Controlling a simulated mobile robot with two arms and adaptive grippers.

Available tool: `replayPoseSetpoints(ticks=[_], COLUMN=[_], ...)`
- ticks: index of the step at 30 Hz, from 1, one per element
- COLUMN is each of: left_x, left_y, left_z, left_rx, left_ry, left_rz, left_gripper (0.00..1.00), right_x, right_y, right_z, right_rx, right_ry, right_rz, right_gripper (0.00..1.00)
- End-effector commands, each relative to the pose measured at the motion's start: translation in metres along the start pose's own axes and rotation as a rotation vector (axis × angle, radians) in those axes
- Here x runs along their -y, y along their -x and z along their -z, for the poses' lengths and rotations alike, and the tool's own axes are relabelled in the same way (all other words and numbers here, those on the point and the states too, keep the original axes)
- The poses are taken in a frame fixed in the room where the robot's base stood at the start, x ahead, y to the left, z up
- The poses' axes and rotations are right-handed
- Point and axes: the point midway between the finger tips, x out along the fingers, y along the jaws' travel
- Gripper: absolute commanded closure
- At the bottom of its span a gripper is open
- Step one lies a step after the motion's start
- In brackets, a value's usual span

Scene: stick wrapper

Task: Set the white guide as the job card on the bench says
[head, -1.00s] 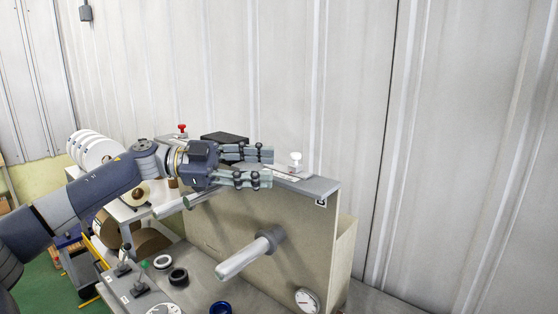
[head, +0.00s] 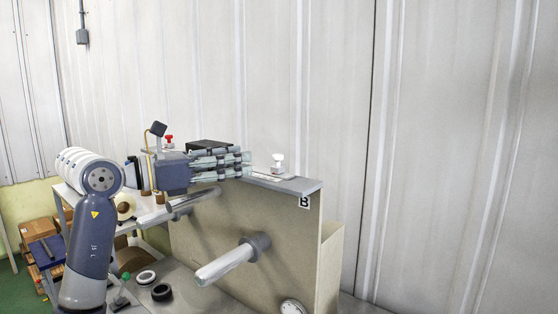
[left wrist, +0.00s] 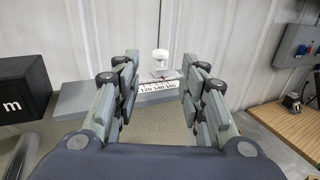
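The white guide (head: 277,163) is a small white knob on a base at the right part of the panel's top ledge. It also shows upright straight ahead in the left wrist view (left wrist: 161,56), behind a scale strip (left wrist: 160,89) with figures 120, 140, 160. My left gripper (head: 246,163) points right toward the guide, just left of it. In the left wrist view its fingers (left wrist: 160,85) are spread apart with nothing between them; the guide appears beyond the gap, not touched. The job card is not readable in any view. My right gripper is not in view.
A black box (head: 208,147) and a red knob (head: 169,139) stand left of the guide. Two pale rods stick out of the panel (head: 290,222), the lower one (head: 225,267) toward the front. A corrugated wall is close behind.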

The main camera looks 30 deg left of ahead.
Motion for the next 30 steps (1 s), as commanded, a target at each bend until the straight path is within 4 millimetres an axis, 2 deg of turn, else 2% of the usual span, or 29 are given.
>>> replayPoseSetpoints(ticks=[5, 12, 18, 30], left_x=[0.001, 0.001, 0.001, 0.001], left_y=[-0.025, -0.072, -0.097, -0.105], left_z=[-0.005, -0.005, -0.003, 0.000], left_rx=[0.001, 0.001, 0.000, -0.002], left_ry=[0.004, 0.007, 0.007, 0.004], left_rz=[0.005, 0.006, 0.005, 0.004], left_gripper=[0.61, 0.61, 0.61, 0.61], right_x=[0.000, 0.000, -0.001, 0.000], right_y=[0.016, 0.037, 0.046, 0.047], right_z=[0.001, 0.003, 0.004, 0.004], right_rx=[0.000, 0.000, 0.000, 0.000], right_ry=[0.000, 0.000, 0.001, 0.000], right_rz=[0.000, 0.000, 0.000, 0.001], right_gripper=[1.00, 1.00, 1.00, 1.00])
